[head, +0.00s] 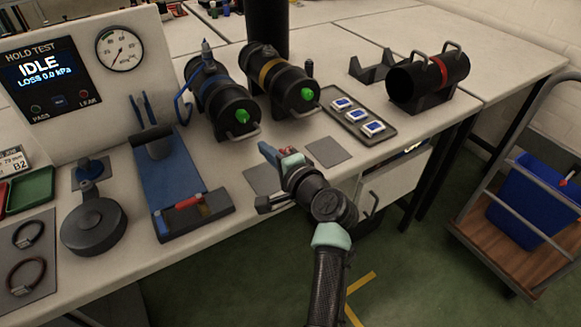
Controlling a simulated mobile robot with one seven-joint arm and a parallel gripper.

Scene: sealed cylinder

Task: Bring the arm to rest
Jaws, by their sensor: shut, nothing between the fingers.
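My arm reaches up from the bottom of the head view, and my gripper (269,154) is over the front part of the white bench (225,160). The gripper is shut with nothing in it. It is apart from the cylinders behind it. A black cylinder with a blue band (222,98) and one with a yellow band (280,78) lie in the middle of the bench, each with a green knob facing front. A third, with a red band (436,74), rests in a cradle at the right. The arm partly hides the bench edge and the drawer front.
A gauge panel (75,75) reading IDLE stands at the left. In front are a blue clamp fixture (172,185) and a round dark weight (93,226). A tray (375,133) holds three small blue-and-white items. A trolley with a blue bin (530,198) stands at the right; the green floor between is clear.

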